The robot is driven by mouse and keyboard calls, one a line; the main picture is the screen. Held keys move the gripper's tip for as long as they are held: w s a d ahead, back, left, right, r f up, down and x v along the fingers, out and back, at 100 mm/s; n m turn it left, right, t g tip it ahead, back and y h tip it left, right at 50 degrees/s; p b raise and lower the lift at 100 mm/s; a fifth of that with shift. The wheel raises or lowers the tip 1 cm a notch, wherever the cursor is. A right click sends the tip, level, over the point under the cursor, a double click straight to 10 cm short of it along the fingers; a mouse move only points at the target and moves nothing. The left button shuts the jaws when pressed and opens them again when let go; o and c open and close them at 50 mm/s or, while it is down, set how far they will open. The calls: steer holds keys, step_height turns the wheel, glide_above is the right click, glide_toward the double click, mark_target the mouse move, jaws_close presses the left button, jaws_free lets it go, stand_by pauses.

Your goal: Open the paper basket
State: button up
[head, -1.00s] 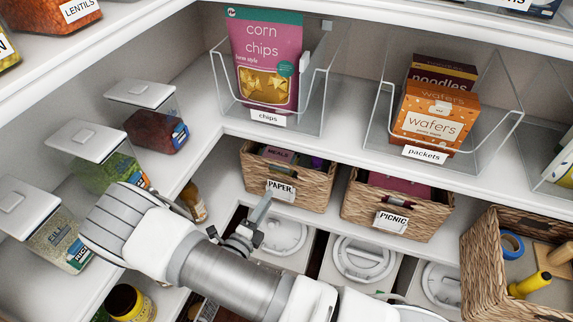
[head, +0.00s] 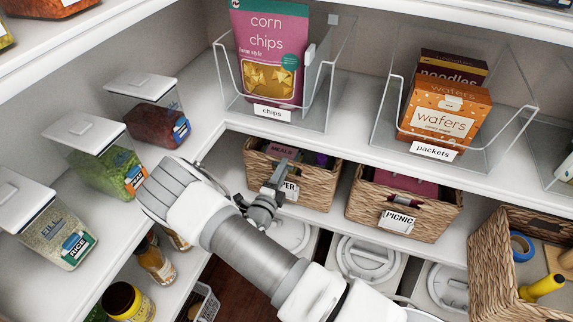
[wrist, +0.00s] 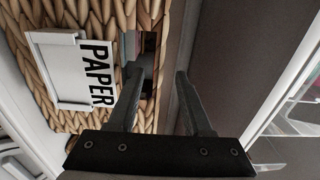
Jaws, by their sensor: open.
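The paper basket (head: 318,188) is a woven wicker basket on the shelf under the chips bin, with its white PAPER label partly hidden by my gripper in the head view. Packets show inside its top. My gripper (head: 280,172) is at the basket's front, near its upper rim. In the wrist view, the wicker basket (wrist: 52,14) fills the left side, with the PAPER label (wrist: 72,75) turned sideways. My gripper (wrist: 157,76) is open there, its left finger beside the label and rim, its right finger over a dark grey area. Contact cannot be told.
The picnic basket (head: 410,208) stands to the right, and another wicker basket (head: 490,268) with tools is at lower right. The chips bin (head: 268,95) sits on the shelf above. Food containers (head: 105,170) line the left shelf. Round-lidded white bins (head: 368,258) are below.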

steer(key=shift+x, duration=1.75)
jaws_close()
